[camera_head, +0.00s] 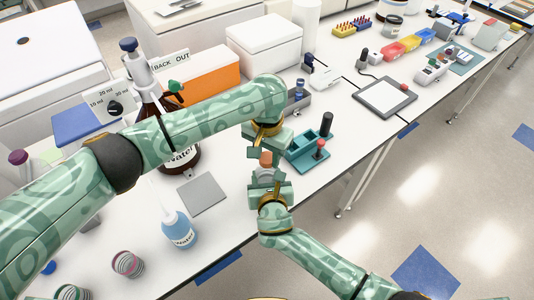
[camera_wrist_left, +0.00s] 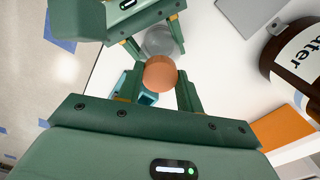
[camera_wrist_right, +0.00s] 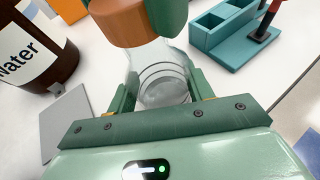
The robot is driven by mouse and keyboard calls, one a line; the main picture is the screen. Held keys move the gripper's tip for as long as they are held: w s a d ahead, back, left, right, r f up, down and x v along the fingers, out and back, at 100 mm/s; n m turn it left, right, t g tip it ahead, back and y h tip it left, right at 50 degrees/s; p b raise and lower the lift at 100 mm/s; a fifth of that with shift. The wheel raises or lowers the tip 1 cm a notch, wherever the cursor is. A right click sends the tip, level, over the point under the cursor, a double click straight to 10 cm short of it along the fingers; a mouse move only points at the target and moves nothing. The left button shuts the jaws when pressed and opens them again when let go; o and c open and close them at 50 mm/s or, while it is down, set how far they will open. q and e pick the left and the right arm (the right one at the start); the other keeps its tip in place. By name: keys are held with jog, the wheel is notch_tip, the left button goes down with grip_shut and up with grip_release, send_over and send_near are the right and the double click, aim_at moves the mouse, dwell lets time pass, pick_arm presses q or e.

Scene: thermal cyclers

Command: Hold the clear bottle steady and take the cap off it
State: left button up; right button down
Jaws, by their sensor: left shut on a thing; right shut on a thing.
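My right gripper (camera_head: 267,180) is shut around the bottle's body, low down. My left gripper (camera_wrist_left: 160,80) is shut on the cap from above, with a finger on each side of it. In the left wrist view the cap (camera_wrist_left: 160,73) covers part of the bottle. I cannot tell whether the cap is still seated on the neck.
A teal rack (camera_head: 305,150) stands just right of the grippers. A brown water bottle (camera_head: 180,155) is behind my left arm. A grey square plate (camera_head: 203,194) and a blue-tinted wash bottle (camera_head: 180,231) are at the left. A tablet-like device (camera_head: 385,97) lies farther right.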

aim_at(267, 158)
pick_arm(q)
jog(key=shift+r, duration=0.15)
dwell(0.4)
jog(key=shift+r, duration=1)
jog(key=shift+r, duration=2)
pick_arm(e)
jog(key=c, duration=0.5)
grip_release()
jog(key=shift+s, duration=0.1)
